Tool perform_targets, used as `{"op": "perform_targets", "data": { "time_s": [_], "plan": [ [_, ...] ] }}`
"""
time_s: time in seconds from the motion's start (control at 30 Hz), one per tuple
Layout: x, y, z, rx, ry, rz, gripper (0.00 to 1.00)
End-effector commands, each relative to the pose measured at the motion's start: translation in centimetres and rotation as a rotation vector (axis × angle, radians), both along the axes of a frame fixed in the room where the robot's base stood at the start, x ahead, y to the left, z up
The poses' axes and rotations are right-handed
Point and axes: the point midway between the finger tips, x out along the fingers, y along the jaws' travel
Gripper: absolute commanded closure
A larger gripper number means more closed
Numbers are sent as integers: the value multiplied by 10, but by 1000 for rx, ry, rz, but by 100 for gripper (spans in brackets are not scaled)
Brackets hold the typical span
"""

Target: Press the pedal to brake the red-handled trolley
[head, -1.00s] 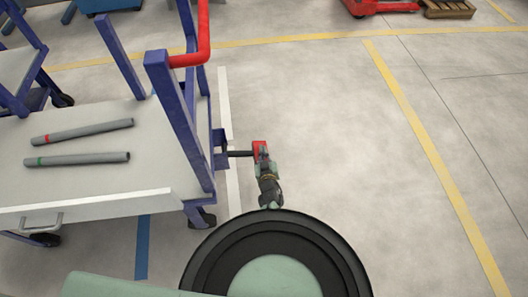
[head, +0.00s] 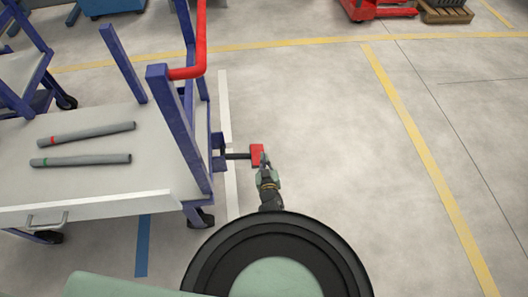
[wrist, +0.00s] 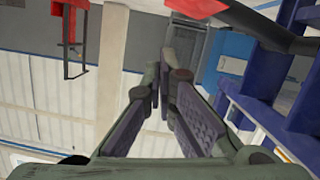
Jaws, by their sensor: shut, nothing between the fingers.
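The red-handled trolley (head: 120,190) stands at the left in the head view, with blue posts and a red handle (head: 203,40). A red pedal (head: 257,152) sticks out on a dark bar from its right end. My gripper (head: 264,160) is just on the near side of the pedal; I cannot tell whether they touch. The wrist view shows its fingers (wrist: 165,75) close together with nothing held. A red piece, likely the pedal (wrist: 192,7), shows at the top edge there, beyond the fingertips. The pedal's height is hard to judge.
Two grey pipes (head: 85,134), with red and green bands, lie on the trolley deck. Another blue-framed trolley (head: 35,70) stands at the far left. A red pallet jack (head: 375,10) is at the back. The floor to the right is clear.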

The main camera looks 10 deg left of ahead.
Motion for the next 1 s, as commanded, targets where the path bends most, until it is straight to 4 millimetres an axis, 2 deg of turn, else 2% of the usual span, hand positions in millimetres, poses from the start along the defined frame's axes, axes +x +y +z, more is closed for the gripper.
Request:
{"op": "perform_targets", "data": {
  "time_s": [0.1,0.3,1.0],
  "plan": [
    [-22,-6,5,-1,0,2,100],
    [-40,-13,10,1,-2,0,100],
    [-43,-14,12,2,-3,0,100]
  ]
}}
